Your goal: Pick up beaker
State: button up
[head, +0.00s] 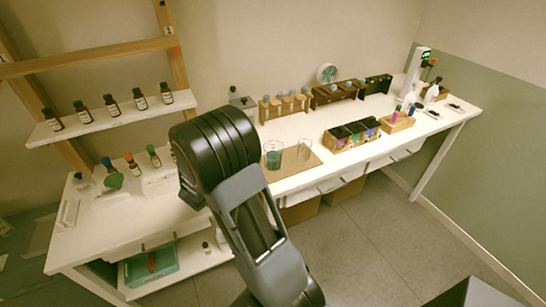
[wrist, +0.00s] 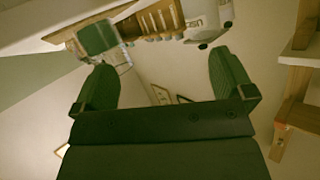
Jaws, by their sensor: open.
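A glass beaker with dark green liquid (head: 273,157) stands upright on a brown mat (head: 281,172) on the white table. A clear, seemingly empty beaker (head: 304,151) stands just right of it. In the wrist view, which looks upside down, the green-filled beaker (wrist: 97,38) is at upper left, beyond the left fingertip; the clear one is faint beside it. My gripper (wrist: 162,62) is open with nothing between its fingers. In the head view my arm's black wrist hides the gripper, left of the beakers.
Behind the mat stands a wooden rack of vials (head: 284,106); a box of dark bottles (head: 352,133) is to the right. Brown bottles line a shelf (head: 117,118) at left. A white scale (wrist: 205,18) shows at the top of the wrist view.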

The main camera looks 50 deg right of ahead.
aim_at(268, 161)
jog(key=s+d+f+m+g+h, duration=0.1)
jog(key=s+d+g, duration=0.1)
jog(key=d, duration=0.1)
jog(key=s+d+g+h+p, duration=0.1)
jog(key=s+d, duration=0.1)
jog(key=d, duration=0.2)
jog(key=s+d+f+m+g+h, duration=0.1)
jog(key=s+d+g, duration=0.1)
jog(key=d, duration=0.1)
jog(key=shift+d+f+m+g, duration=0.15)
jog(key=shift+f+m+g, duration=0.15)
jog(key=shift+w+d+f+p, duration=0.15)
jog(key=shift+d+p, duration=0.2)
jog(key=shift+d, duration=0.7)
jog(key=shift+s+d+f+p, duration=0.15)
jog(key=shift+d+p, duration=0.25)
jog(key=shift+d, duration=0.7)
jog(key=shift+w+d+f+p, duration=0.2)
jog(key=shift+d+p, duration=0.15)
jog(key=shift+d, duration=0.7)
jog(key=shift+c, duration=0.3)
jog(key=c, duration=1)
jog(key=shift+c, duration=0.5)
jog(key=shift+a+r, duration=0.1)
